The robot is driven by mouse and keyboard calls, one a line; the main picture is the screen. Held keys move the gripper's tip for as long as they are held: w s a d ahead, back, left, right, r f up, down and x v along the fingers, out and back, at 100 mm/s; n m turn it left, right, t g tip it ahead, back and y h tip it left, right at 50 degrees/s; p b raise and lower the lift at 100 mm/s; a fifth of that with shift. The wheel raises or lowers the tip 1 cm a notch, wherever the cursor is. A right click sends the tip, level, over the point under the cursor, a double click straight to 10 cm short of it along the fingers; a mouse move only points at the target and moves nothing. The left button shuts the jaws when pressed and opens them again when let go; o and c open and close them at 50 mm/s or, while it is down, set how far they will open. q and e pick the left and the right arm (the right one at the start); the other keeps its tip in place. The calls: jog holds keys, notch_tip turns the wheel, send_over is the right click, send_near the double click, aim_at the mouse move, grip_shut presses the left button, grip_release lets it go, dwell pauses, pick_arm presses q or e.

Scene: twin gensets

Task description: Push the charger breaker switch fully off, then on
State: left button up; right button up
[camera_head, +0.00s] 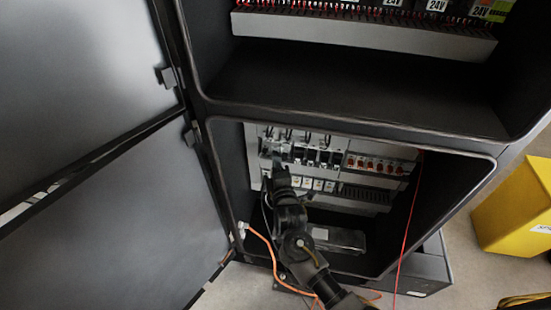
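A row of breakers (312,155) with dark switches sits on the panel in the lower cabinet compartment. I cannot tell which one is the charger breaker; labels there are too small to read. My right gripper (277,160) reaches in from below, with its tip in front of the left end of the breaker row. It hides part of that end, and I cannot tell if it touches a switch. Its fingers are too small and dark to show whether they are open or shut. My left gripper is not in view.
Red-topped parts (378,164) sit right of the breakers. The open cabinet doors (105,220) stand at the left. An orange cable (262,240) and a red wire (408,225) hang near the opening. A yellow box (515,208) stands on the floor at right.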

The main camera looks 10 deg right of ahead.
jog(key=shift+w+a, duration=0.1)
jog(key=shift+w, duration=0.5)
grip_shut()
jog(key=f+n+t+b, duration=0.1)
jog(key=t+b, duration=0.1)
jog(key=b, duration=0.3)
jog(key=shift+f+t, duration=0.1)
jog(key=shift+t, duration=0.2)
